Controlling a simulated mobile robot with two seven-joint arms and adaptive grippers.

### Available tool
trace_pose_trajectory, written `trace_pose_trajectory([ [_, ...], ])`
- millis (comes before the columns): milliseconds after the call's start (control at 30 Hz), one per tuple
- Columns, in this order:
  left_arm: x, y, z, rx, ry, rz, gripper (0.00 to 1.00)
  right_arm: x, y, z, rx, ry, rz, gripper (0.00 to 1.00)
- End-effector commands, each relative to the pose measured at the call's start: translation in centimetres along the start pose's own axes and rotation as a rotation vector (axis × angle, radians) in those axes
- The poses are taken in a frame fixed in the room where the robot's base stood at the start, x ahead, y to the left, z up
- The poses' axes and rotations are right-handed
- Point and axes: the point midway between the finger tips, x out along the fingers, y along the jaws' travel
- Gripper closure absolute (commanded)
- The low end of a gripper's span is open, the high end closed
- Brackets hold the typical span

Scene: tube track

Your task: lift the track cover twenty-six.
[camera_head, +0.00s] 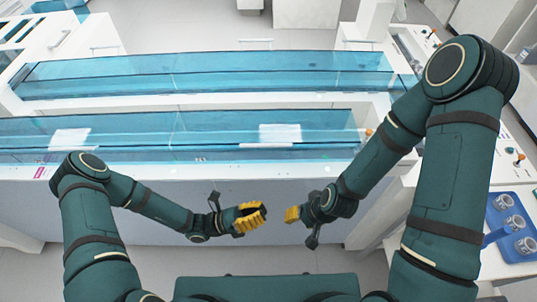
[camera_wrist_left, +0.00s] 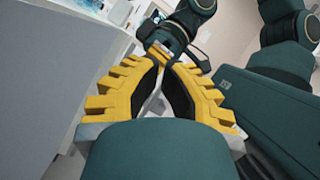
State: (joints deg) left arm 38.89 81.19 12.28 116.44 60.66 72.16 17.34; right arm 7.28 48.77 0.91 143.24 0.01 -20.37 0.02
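Long clear blue track covers lie over the white tracks in the head view. The near cover (camera_head: 210,128) spans the front track, and a far cover (camera_head: 210,72) spans the one behind. I cannot read which is twenty-six. My left gripper (camera_head: 264,212) is in front of the near track, apart from it, its yellow fingers drawn together at the tips with nothing between them. It also shows in the left wrist view (camera_wrist_left: 161,70). My right gripper (camera_head: 288,214) faces it, apart from the covers; its finger gap is hidden. No gripper touches a cover.
White label-like patches (camera_head: 280,133) show on the near track. A blue tray (camera_head: 515,222) with several round metal parts stands on the white side table at right. The track's grey front wall (camera_head: 150,222) is below the near cover. The floor in front is clear.

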Motion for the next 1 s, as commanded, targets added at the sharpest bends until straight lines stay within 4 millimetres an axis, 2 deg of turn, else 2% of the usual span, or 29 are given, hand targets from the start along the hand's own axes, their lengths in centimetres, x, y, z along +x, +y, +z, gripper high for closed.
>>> trace_pose_trajectory([
  [33,-0.6,1.1,1.2,-0.025,-0.114,0.047,1.00,-0.1,0.0,0.0,0.001,-0.001,0.000,0.53],
  [133,-1.8,2.7,3.2,-0.052,-0.283,0.110,1.00,-0.1,0.0,0.0,0.001,-0.001,0.000,0.53],
  [267,-2.9,3.8,4.5,-0.063,-0.398,0.149,1.00,-0.1,0.0,0.0,0.001,-0.001,0.000,0.53],
  [367,-2.8,4.0,5.0,-0.065,-0.424,0.157,1.00,-0.1,0.0,0.0,0.001,-0.001,0.000,0.53],
  [567,-0.3,4.4,6.1,-0.064,-0.423,0.154,1.00,-0.1,0.0,0.0,0.000,-0.001,0.000,0.53],
  [933,6.2,5.6,8.9,-0.064,-0.419,0.153,1.00,0.3,0.1,0.0,0.000,0.001,0.000,0.53],
  [1000,6.3,5.8,10.1,-0.060,-0.418,0.155,1.00,0.4,0.1,0.0,0.000,0.002,0.000,0.53],
])
